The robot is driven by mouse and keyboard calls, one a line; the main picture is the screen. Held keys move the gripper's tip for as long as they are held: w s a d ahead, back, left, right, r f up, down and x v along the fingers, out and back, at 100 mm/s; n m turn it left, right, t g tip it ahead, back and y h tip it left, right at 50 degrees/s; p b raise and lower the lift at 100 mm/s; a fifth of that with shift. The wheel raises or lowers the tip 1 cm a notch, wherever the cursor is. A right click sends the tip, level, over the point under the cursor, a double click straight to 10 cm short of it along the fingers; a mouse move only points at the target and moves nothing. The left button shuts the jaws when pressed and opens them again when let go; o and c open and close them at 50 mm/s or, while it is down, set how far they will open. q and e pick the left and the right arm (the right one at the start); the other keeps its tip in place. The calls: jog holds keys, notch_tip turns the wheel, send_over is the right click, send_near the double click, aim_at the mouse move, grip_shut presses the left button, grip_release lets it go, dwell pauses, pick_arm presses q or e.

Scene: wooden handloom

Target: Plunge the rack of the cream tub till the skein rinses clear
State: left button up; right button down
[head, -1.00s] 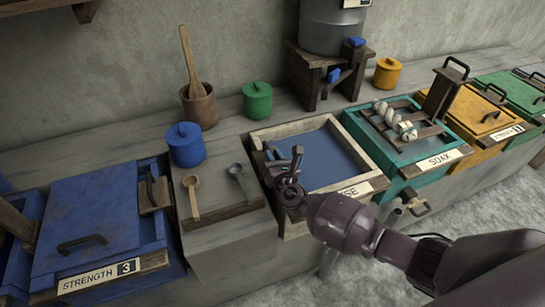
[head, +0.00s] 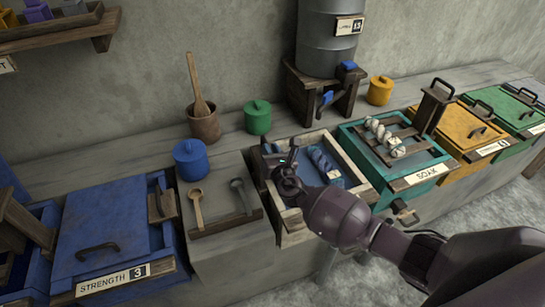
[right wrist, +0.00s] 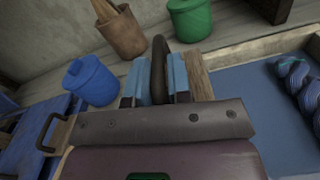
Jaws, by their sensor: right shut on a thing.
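The cream tub (head: 349,159) stands mid-counter with blue liquid (right wrist: 245,105) in it. A blue skein with pale patches (head: 324,163) shows at the right inside the tub; it also shows in the right wrist view (right wrist: 302,82). The rack is mostly hidden; a wooden part of it (right wrist: 198,75) stands beside my fingers. My right gripper (head: 276,162) is at the tub's left side. In the right wrist view its blue-padded fingers (right wrist: 160,80) are shut on the rack's dark upright handle (right wrist: 158,66). My left gripper is not in view.
The teal soak tub (head: 352,143), with a pale skein (head: 384,137) on its rack, stands to the right. Two spoons lie on a board (head: 226,222) to the left, near a blue pot (head: 189,160). A green pot (head: 258,117) and metal drum (head: 330,45) stand behind.

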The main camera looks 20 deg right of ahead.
jog(key=r+p, duration=0.1)
jog(key=r, duration=0.1)
jog(key=r+p, duration=0.1)
jog(key=r, duration=0.1)
jog(key=shift+a+r+p, duration=0.2)
jog(key=shift+r+p, duration=0.15)
jog(key=shift+p, duration=0.05)
jog(key=shift+r, duration=0.35)
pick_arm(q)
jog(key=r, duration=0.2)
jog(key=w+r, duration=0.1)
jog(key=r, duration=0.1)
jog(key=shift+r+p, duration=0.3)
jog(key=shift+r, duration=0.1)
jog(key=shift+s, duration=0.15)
pick_arm(e)
jog(key=c, duration=1.1)
grip_release()
jog(key=shift+a, duration=0.1)
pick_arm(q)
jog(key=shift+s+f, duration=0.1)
pick_arm(e)
jog(key=shift+s, duration=0.1)
jog(key=s, duration=1)
jog(key=shift+s+d, duration=0.25)
jog(key=shift+s, duration=0.05)
